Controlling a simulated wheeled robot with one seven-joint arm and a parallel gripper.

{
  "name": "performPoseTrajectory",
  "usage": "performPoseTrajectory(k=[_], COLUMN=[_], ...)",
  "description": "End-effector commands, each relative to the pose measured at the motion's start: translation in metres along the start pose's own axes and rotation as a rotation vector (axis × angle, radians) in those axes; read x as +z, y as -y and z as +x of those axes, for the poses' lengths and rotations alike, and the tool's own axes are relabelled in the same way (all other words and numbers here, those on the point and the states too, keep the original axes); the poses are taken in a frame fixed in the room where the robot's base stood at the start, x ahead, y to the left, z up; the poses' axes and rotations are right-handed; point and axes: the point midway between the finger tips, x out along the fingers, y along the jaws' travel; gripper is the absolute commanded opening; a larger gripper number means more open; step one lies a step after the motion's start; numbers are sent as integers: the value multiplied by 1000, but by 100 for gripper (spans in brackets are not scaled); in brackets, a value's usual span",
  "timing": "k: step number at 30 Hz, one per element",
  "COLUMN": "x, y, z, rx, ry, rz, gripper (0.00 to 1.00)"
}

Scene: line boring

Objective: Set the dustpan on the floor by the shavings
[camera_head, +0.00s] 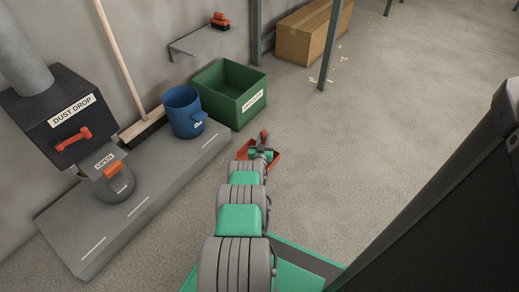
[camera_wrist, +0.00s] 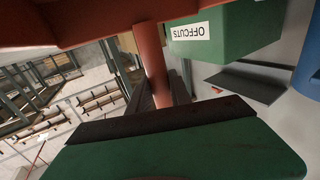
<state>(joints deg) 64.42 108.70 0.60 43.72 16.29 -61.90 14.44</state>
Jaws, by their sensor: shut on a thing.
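The orange-red dustpan (camera_head: 275,160) is at the far end of my arm in the head view, right of the green bin. My gripper (camera_head: 263,152) is shut on its handle; my arm and gripper hide part of the pan. In the wrist view the round red handle (camera_wrist: 151,62) runs down between the dark finger pads of my gripper (camera_wrist: 160,98). The pan body (camera_wrist: 90,18) fills the top edge there. Its exact height over the floor cannot be told. The pale shavings (camera_head: 336,68) lie scattered on the floor beside the cardboard box, farther back and right of the dustpan.
The green offcuts bin (camera_head: 229,92), blue bucket (camera_head: 184,110) and broom (camera_head: 125,70) stand along the wall. A grey post (camera_head: 329,45) rises beside the shavings and the cardboard box (camera_head: 313,32). A small shelf (camera_head: 197,42) holds a brush. Floor (camera_head: 400,120) right of the dustpan is clear.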

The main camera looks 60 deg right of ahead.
Motion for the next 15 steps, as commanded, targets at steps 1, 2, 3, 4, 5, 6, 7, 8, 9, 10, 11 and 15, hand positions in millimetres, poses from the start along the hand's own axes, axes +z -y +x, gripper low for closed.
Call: performPoseTrajectory(k=[1,2,3,4,5,6,7,8,9,10,11,15], x=[9,12,14,16,18,22,26,32,44,51,56,55], y=[7,8,11,12,13,16,18,19,18,17,17,17], z=[-3,-5,-6,-7,-9,-11,-13,-15,-14,-14,-14,-13], rx=[-3,-2,-2,-2,-2,-2,-2,-2,0,1,1,1], ry=[-5,-6,-6,-6,-5,-5,-5,-5,-5,-4,-5,-6], rz=[-1,0,0,1,0,0,0,0,1,1,2,1], gripper=[0,0,0,0,0,0,0,0,0,0,0,0])
